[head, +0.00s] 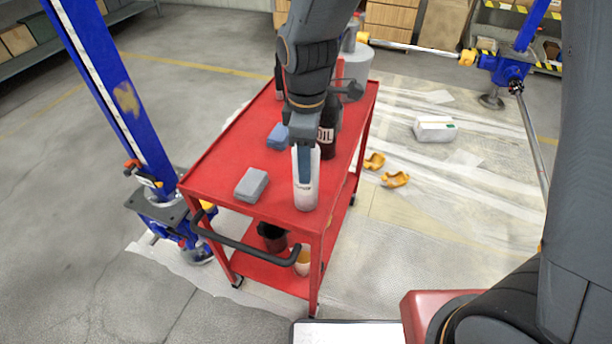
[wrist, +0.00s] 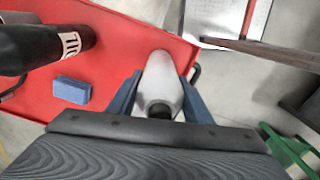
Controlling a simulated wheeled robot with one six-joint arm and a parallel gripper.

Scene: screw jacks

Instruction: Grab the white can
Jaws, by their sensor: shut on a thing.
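The white can (head: 306,192) is upright at the front right corner of the red cart's top (head: 215,165). My gripper (head: 304,165) comes down from above and is shut on the can, with a blue finger in front of its upper part in the head view. In the wrist view the white can (wrist: 160,80) sits between the two blue fingers of my gripper (wrist: 158,92), one on each side. Its dark cap points toward the wrist camera. The can's base appears to be on or very close to the cart top; I cannot tell which.
A black oil bottle (head: 328,128) stands behind the can. Two grey-blue blocks (head: 251,185) (head: 278,136) lie to its left. A grey cylinder (head: 355,72) stands at the back. The cart's dark handle (head: 245,245) juts out in front. A blue jack post (head: 110,90) stands at left.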

